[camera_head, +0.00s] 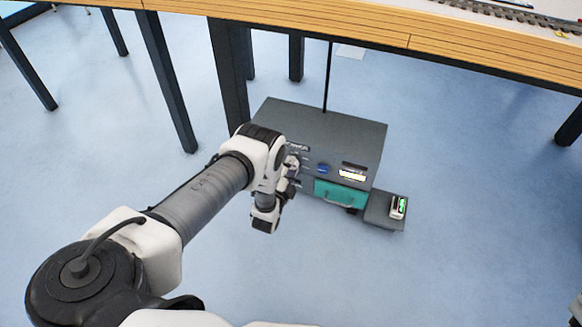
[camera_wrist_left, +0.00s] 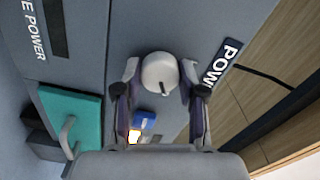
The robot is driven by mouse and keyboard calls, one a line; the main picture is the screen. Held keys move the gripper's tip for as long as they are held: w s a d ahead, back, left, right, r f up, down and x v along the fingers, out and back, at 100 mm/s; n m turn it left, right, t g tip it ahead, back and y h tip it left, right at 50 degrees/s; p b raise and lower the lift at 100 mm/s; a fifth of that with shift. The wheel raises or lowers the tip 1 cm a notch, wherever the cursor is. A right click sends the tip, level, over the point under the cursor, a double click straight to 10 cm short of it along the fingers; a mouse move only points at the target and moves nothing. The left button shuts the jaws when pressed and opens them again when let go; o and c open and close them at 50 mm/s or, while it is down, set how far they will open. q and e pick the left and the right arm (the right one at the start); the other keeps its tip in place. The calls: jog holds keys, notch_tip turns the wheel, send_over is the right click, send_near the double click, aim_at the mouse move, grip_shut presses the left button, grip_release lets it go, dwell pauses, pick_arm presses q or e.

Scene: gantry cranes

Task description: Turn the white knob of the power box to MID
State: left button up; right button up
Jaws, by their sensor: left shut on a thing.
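The grey power box (camera_head: 325,122) stands on the floor under the table edge in the head view. My left gripper (camera_head: 291,170) is at the left part of its front face. In the left wrist view the round white knob (camera_wrist_left: 158,72) sits between the two fingers of my left gripper (camera_wrist_left: 160,82), which is shut on it. A short dark mark on the knob points down and slightly right in that view. The knob is hidden behind my gripper in the head view. No MID label can be read. My right gripper is not in view.
The box front has a teal drawer (camera_head: 340,194) with a handle, a blue part (camera_head: 323,168) and a lit display (camera_head: 352,175). A low grey ledge with a small green-lit device (camera_head: 398,207) is at the right. A wooden table (camera_head: 330,35) overhangs behind. Floor in front is clear.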

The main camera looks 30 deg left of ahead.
pick_arm(q)
jog(key=o, duration=1.1)
jog(key=shift+o, duration=0.2)
jog(key=v, duration=1.2)
